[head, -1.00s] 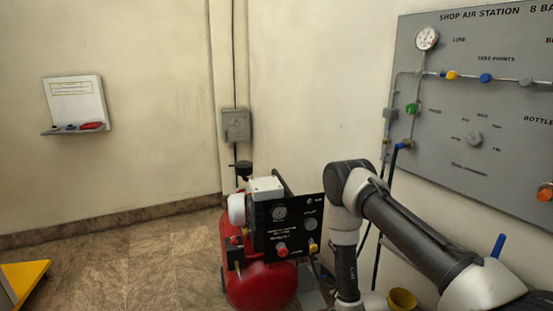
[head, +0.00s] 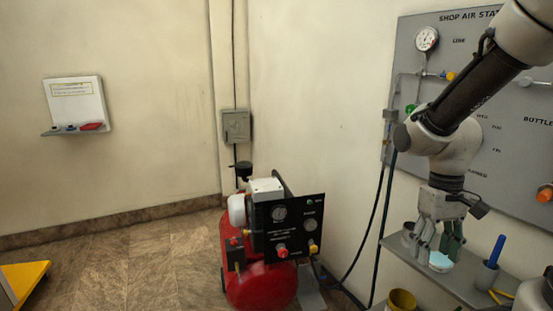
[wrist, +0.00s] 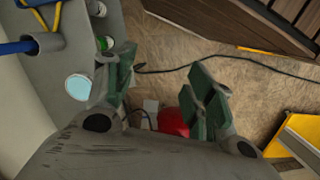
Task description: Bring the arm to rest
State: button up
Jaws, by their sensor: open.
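My gripper (head: 436,243) hangs fingers down in front of the grey panel (head: 410,60), at the small wall shelf (head: 465,284) in the head view. A light blue round thing (head: 440,261) is close by the fingers in the head view. It also shows left of the left finger in the wrist view (wrist: 78,86), apart from the gap between the fingers. My forearm hides part of the panel.
A holder with a blue handle (head: 497,250) stands on the shelf, right of my gripper. A yellow cup (head: 401,299) is below the shelf. The red compressor (head: 262,283) stands on the floor to the left, with hoses between. Open floor lies farther left.

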jog(key=s+d+r+t, duration=0.1)
jog(key=s+r+t, duration=0.2)
jog(key=r, duration=0.3)
jog(key=s+d+r+m+t, duration=0.1)
jog(key=s+d+r+t, duration=0.1)
jog(key=r, duration=0.4)
jog(key=shift+s+r+t, duration=0.35)
jog(key=shift+s+t, duration=0.15)
